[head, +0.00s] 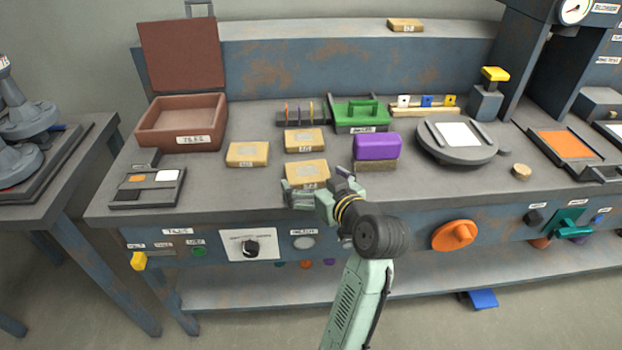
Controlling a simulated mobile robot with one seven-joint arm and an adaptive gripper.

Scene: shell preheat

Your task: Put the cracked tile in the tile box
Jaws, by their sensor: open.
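The tile box (181,140) is a reddish-brown open box labelled TILES at the left of the bench, its lid (181,55) standing up behind it. Three tan labelled blocks that look like tiles lie right of it: a left one (247,153), a back one (304,139) and a front one (306,171). Another tan block (405,25) lies on the raised back ledge. I cannot tell which is cracked. My gripper (314,187) is open at the near side of the front block and overlaps its lower edge in view; contact cannot be told.
A purple block (377,146) stands close to the right of my gripper. Behind are a green tray (361,115) and a dark rack (303,121). A round plate (456,143) lies further right. A small dark tray (148,188) sits at front left.

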